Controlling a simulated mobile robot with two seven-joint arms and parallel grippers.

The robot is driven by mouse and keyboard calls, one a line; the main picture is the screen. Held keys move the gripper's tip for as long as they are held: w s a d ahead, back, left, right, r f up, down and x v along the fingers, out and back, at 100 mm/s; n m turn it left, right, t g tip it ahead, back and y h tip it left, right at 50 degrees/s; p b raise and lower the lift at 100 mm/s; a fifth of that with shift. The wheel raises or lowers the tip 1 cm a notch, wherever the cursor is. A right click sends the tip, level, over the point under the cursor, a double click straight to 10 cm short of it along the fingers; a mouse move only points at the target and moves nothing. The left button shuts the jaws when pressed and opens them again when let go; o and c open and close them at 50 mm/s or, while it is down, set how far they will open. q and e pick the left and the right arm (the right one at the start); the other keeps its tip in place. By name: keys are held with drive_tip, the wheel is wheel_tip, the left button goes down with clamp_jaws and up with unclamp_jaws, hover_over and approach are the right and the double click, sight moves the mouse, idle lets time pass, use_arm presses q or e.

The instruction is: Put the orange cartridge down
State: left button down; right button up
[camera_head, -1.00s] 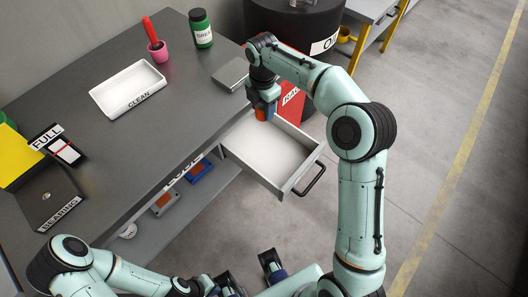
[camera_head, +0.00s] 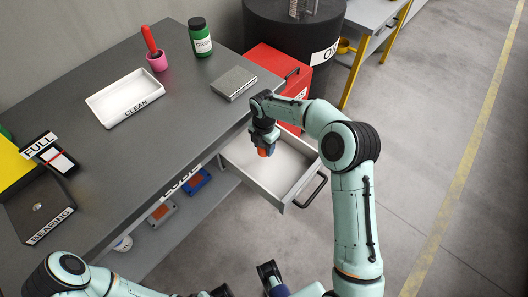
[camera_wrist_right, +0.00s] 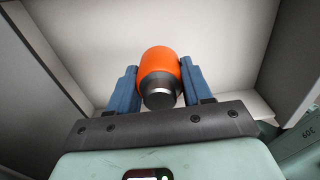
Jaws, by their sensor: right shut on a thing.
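The orange cartridge (camera_head: 264,152), with a dark metallic end, is held between the blue fingers of my right gripper (camera_head: 265,146). In the right wrist view the cartridge (camera_wrist_right: 160,69) sits between both fingers of the gripper (camera_wrist_right: 158,88), with the pale drawer floor behind it. The gripper is over the back left part of the open white drawer (camera_head: 279,177). I cannot tell whether the cartridge touches the drawer floor. My left arm is at the bottom left, and its gripper is partly cut off at the lower edge, so its jaws are unclear.
The grey bench (camera_head: 150,60) carries a white CLEAN tray (camera_head: 128,106), a pink cup (camera_head: 156,62), a green container (camera_head: 200,40) and a grey block (camera_head: 234,83). A red box (camera_head: 280,72) and a dark drum (camera_head: 290,30) stand behind the drawer. Floor on the right is clear.

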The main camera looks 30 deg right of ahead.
sight(264, 152)
drive_tip(key=shift+f, duration=2.05)
drive_tip(key=shift+f+b, duration=0.2)
drive_tip(key=shift+b, duration=0.1)
drive_tip(key=o, duration=1.1)
drive_tip(key=shift+c, duration=0.2)
drive_tip(key=shift+r, duration=0.15)
wheel_tip(264, 152, up, 12)
drive_tip(key=shift+r+p, duration=0.1)
drive_tip(key=shift+p, duration=0.7)
